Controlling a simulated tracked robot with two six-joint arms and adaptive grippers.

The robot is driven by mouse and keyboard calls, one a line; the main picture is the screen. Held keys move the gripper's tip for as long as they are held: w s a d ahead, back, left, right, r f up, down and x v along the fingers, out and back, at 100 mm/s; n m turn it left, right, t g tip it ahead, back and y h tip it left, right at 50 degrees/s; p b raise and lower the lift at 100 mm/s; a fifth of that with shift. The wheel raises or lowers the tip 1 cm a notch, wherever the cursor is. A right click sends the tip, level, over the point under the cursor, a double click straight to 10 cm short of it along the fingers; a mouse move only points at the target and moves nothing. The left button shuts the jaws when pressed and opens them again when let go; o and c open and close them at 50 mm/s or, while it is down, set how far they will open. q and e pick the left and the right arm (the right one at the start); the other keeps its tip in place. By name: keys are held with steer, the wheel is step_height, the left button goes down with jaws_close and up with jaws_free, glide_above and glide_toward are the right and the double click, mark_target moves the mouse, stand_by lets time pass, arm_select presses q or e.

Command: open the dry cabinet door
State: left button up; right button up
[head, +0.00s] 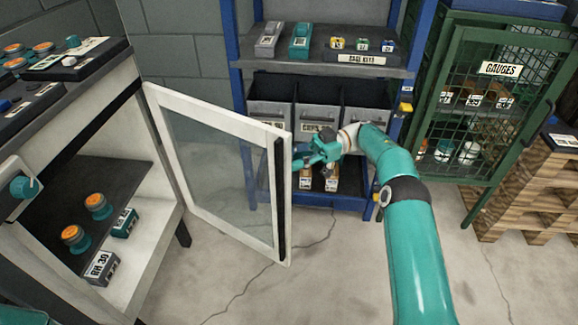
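The dry cabinet (152,235) stands at the left with a pale frame. Its door (215,118), a white frame around a glass pane, stands wide open, swung out from the cabinet front. A dark vertical handle strip (280,205) runs along the door's free edge. My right gripper (303,158) is at the upper part of that free edge, close beside the handle. Its fingers point left toward the door; I cannot tell whether they touch it or how far apart they are. My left gripper is out of view.
Inside the cabinet are orange-topped teal items (75,238) and a labelled grey block (102,268). A blue rack (238,70) with grey bins stands behind the door. A green mesh gauge cage (455,95) and wooden pallets (520,190) are right. The cracked floor in front is clear.

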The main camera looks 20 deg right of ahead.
step_height(320, 180, up, 8)
steer(key=shift+w+f, duration=0.2)
steer(key=shift+f, duration=0.05)
steer(key=shift+s+d+f+m+g+h+p, duration=0.1)
steer(key=shift+s+f+h+p, duration=0.25)
steer(key=shift+f, duration=0.55)
steer(key=shift+s+d+f+m+g+h+p, duration=0.1)
steer(key=shift+s+f+h+p, duration=0.25)
steer(key=shift+f, duration=0.5)
steer(key=shift+s+f+m+g+h+p, duration=0.2)
steer(key=shift+f+h, duration=0.3)
steer(key=shift+f, duration=0.4)
